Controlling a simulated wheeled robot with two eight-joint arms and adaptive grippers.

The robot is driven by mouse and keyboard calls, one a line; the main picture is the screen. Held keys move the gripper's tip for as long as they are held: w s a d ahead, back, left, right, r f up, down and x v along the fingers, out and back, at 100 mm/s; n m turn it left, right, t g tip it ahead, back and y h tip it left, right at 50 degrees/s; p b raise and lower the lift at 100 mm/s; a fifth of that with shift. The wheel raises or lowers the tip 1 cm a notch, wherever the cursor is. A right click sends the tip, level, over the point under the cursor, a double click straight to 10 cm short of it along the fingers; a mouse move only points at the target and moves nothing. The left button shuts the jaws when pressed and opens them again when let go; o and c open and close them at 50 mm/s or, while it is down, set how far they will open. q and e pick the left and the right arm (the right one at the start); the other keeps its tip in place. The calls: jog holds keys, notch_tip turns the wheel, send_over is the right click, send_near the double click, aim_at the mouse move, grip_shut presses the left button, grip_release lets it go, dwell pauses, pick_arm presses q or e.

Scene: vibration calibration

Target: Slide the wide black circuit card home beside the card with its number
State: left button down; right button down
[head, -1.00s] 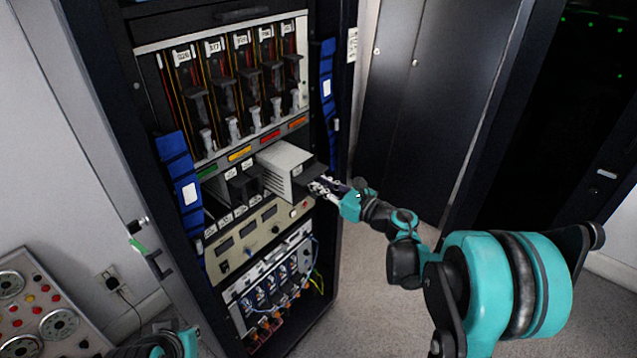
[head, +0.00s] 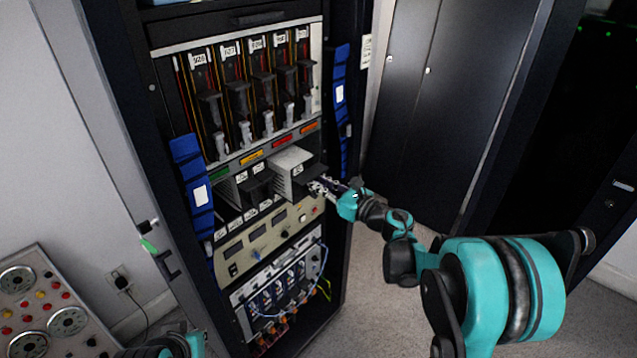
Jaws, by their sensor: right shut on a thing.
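The wide card shows as a pale grey body (head: 289,161) with a black handle (head: 312,174) at its front. It sits partly in the middle bay of the rack, at the right of the bay, and sticks out toward me. My right gripper (head: 324,187) is shut on the black handle. The fingers are small, and the exact contact is hard to see. Black cards (head: 257,184) with white number labels sit just left of it in the same bay. Their numbers are too small to read. My left gripper is out of view; only a teal piece of that arm shows at the bottom.
Above the bay is a row of labelled cards with black handles (head: 237,95). Green, yellow, red and orange strips (head: 251,159) run between. A beige panel with displays (head: 266,235) lies below. Blue pads flank the rack. A knob console (head: 45,305) is lower left.

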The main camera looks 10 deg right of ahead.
aim_at(300, 172)
jog(key=shift+w+a, duration=0.1)
jog(key=shift+x, duration=2.9)
jog(key=shift+w+a+b, duration=0.15)
jog(key=shift+w+b, duration=0.05)
jog(key=shift+b, duration=0.1)
jog(key=shift+x, duration=0.85)
jog(key=shift+w+a, duration=0.25)
jog(key=shift+w, duration=0.1)
jog(key=c, duration=1.4)
grip_release()
jog(key=shift+a+f, duration=0.1)
jog(key=shift+c, duration=0.2)
jog(key=shift+f+b, duration=0.55)
